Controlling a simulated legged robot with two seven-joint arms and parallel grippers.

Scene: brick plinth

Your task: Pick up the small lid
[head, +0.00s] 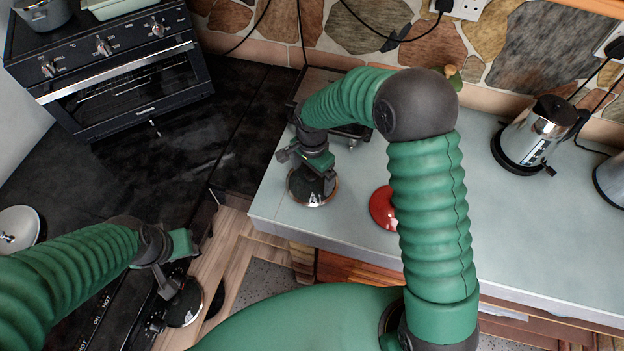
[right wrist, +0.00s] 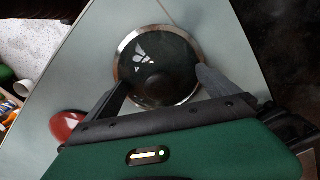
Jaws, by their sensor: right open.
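A round dark glass lid with a silver rim (head: 318,198) lies on the pale grey counter under my right gripper (head: 309,172). In the right wrist view the lid (right wrist: 155,47) has a dark knob near its middle. The right gripper (right wrist: 165,80) is open, with its fingertips apart over the lid on either side of the knob. Whether they touch it cannot be told. My left gripper (head: 168,292) is low at the left, beside another dark, pale-rimmed disc (head: 187,303). Whether it holds that disc is unclear.
A red round object (head: 381,208) lies right of the lid, partly behind my right arm. A kettle (head: 533,133) stands farther right. A black oven (head: 125,85) stands at upper left. The counter between the red object and kettle looks clear.

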